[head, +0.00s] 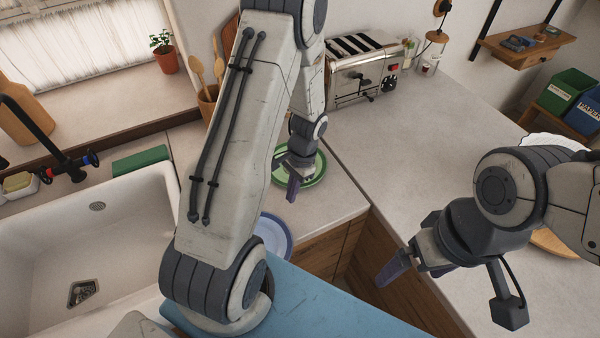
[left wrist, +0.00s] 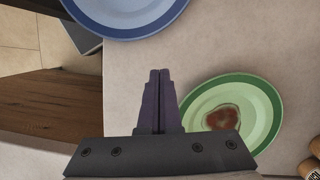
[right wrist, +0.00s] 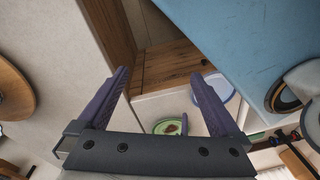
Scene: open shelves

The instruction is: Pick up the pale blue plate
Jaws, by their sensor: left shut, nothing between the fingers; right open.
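The pale blue plate (head: 274,236) lies near the counter edge, partly hidden behind my left arm in the head view. In the left wrist view the plate (left wrist: 125,31) is cut off by the top edge, and it also shows in the right wrist view (right wrist: 229,95), partly behind a finger. My left gripper (head: 292,190) is shut and empty over the green plate's near side, apart from the blue plate. In its wrist view the shut fingers (left wrist: 158,75) point toward the blue plate. My right gripper (head: 397,268) is open and empty, in front of the wooden cabinet.
A green plate (head: 316,174) with a reddish-brown patch lies beyond the blue plate. A white sink (head: 130,230) is at left. A toaster (head: 365,68) and a utensil pot (head: 208,105) stand at the back. The right counter (head: 430,150) has free room.

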